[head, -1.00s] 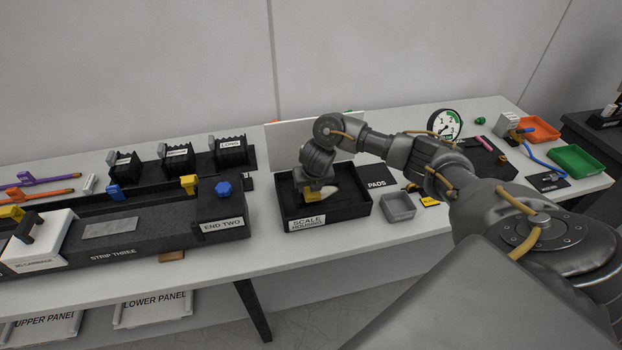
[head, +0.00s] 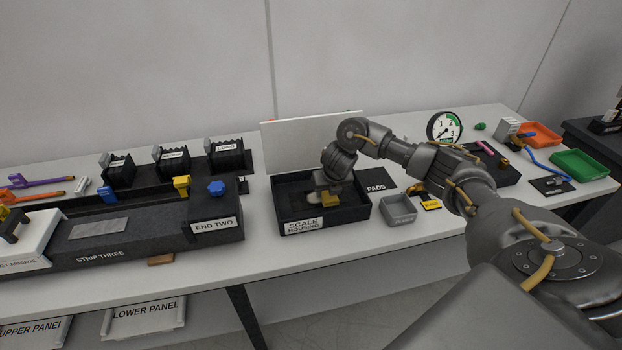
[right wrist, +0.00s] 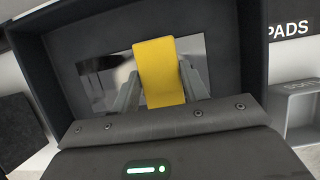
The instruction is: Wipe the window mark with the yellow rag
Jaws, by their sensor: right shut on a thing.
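The black scale housing (head: 349,214) is an open tray on the bench, with a glossy window (right wrist: 98,84) in its floor. My right gripper (head: 327,190) is down inside the housing. Its two fingers (right wrist: 160,85) are shut on the yellow rag (right wrist: 160,68), which also shows in the head view (head: 330,200). The rag is over the window; I cannot tell whether it touches the glass. A pale grey smear on the window, left of the rag, may be the mark or a reflection. The rag and fingers hide part of the window. My left gripper is out of view.
A white upright panel (head: 300,147) stands behind the housing. A small grey tray (head: 398,210) and the PADS mat (head: 376,183) are to its right. The END TWO block (head: 216,226) is close on its left. A dial gauge (head: 444,127) stands farther right.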

